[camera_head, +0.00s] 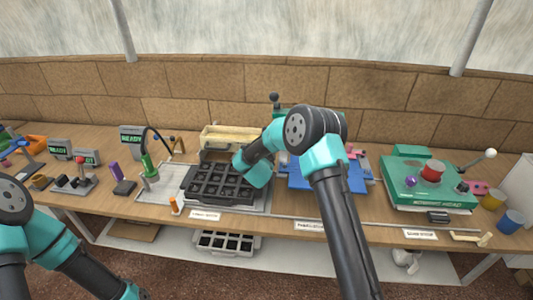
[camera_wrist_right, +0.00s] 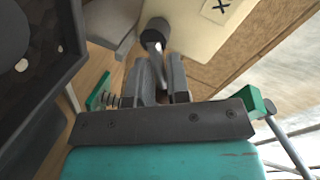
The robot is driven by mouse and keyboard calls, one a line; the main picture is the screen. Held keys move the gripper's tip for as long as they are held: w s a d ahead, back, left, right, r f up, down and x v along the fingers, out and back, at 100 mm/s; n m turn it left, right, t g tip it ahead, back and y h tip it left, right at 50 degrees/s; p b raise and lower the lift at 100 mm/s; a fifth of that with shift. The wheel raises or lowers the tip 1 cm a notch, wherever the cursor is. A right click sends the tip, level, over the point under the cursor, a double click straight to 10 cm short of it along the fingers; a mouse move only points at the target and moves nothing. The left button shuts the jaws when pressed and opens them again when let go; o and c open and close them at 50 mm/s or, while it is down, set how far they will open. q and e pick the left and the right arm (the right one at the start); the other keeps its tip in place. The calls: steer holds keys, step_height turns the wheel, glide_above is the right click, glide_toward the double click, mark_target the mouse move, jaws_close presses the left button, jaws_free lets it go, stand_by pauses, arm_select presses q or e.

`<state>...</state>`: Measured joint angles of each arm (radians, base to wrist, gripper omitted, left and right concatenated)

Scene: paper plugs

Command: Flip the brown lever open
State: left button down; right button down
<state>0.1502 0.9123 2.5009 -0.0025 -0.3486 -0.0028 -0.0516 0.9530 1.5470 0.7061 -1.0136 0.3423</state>
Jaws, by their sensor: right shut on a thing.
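My right arm reaches from the lower right to the black mould tray (camera_head: 205,190) in the head view. Its wrist hides the fingertips there. In the right wrist view my right gripper (camera_wrist_right: 165,70) is shut on a lever with a dark rounded knob (camera_wrist_right: 155,32) and a short metallic shaft. The lever stands between the fingers, in front of a cream panel (camera_wrist_right: 205,40) marked with an X. Its brown colour is not clear in this view. Only part of my left arm shows at the lower left; its fingers are out of frame.
A cream box (camera_head: 230,136) stands behind the tray. A blue tray (camera_head: 330,178) lies behind my right arm, and a green machine (camera_head: 430,185) with a red knob stands at the right. Small tools and green displays (camera_head: 132,137) fill the left. A brick wall backs the bench.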

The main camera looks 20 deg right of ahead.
steer(key=shift+w+d+r, duration=0.1)
steer(key=shift+d+r, duration=0.15)
steer(key=shift+d, duration=0.05)
steer(key=shift+r+n+h, duration=0.25)
steer(key=shift+n+h, duration=0.15)
steer(key=shift+d, duration=0.1)
steer(key=c, duration=1.2)
jaws_free()
steer(key=shift+d, duration=0.2)
steer(key=shift+o, duration=0.2)
steer(key=shift+a, duration=0.1)
steer(key=shift+f, duration=0.1)
steer(key=v, duration=1.7)
steer(key=shift+s+r, duration=0.25)
